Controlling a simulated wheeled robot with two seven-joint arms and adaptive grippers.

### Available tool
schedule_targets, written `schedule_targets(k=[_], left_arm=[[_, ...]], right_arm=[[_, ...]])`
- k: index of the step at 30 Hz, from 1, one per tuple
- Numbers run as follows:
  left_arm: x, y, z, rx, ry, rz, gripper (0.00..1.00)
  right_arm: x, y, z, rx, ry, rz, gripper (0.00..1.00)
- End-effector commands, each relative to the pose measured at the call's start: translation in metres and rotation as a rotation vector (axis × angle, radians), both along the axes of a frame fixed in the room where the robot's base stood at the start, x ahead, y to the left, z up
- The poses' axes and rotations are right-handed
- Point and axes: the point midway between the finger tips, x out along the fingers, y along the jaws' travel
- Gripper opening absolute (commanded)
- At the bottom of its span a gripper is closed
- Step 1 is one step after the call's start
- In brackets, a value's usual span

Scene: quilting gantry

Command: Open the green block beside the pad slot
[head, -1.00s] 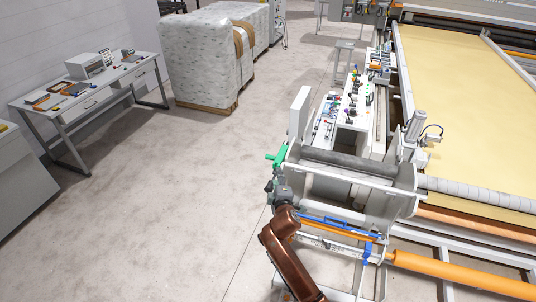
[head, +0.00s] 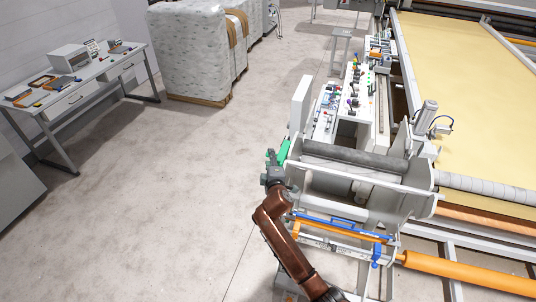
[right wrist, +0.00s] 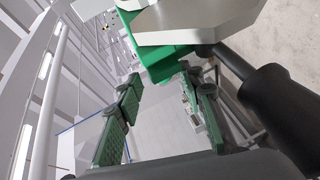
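The green block (head: 284,151) sits at the left end of the roller frame, partly hidden by my right gripper in the head view. In the right wrist view the green block (right wrist: 172,62) is just beyond the fingertips, under a pale metal plate. My right gripper (head: 272,170) is right beside the block. Its two green-padded fingers (right wrist: 162,88) stand apart with a clear gap between them. Whether a fingertip touches the block I cannot tell. The pad slot cannot be clearly made out. My left gripper is not in view.
The roller frame (head: 365,188) has a dark roller and an orange bar (head: 455,272) on its right. A black rounded handle (right wrist: 280,105) is close to the right finger in the wrist view. A desk (head: 85,85) stands far left. The floor between is clear.

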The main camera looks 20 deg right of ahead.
Motion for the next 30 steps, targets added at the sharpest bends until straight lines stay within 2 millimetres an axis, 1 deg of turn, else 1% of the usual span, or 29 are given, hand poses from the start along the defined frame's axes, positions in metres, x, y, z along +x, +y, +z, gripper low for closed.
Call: schedule_targets(k=[1, 3, 7, 10, 15, 19, 30], left_arm=[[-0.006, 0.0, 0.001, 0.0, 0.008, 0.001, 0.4], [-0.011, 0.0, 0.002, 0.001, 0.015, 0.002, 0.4], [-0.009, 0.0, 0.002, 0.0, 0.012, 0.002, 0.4], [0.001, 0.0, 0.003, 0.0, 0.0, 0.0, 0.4], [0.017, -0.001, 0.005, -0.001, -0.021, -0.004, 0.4], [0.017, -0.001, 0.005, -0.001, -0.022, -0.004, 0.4], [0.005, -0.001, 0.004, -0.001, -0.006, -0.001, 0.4]], right_arm=[[0.009, -0.001, -0.001, -0.002, 0.002, 0.0, 0.35], [0.018, -0.003, -0.003, -0.002, 0.0, 0.0, 0.35], [0.031, -0.005, -0.006, -0.002, 0.0, 0.001, 0.35], [0.036, -0.005, -0.008, -0.002, 0.001, 0.002, 0.35], [0.039, -0.004, -0.009, 0.0, 0.0, 0.004, 0.35], [0.039, -0.004, -0.008, 0.0, 0.0, 0.004, 0.35], [0.038, -0.004, -0.008, 0.0, 0.001, 0.003, 0.11]])
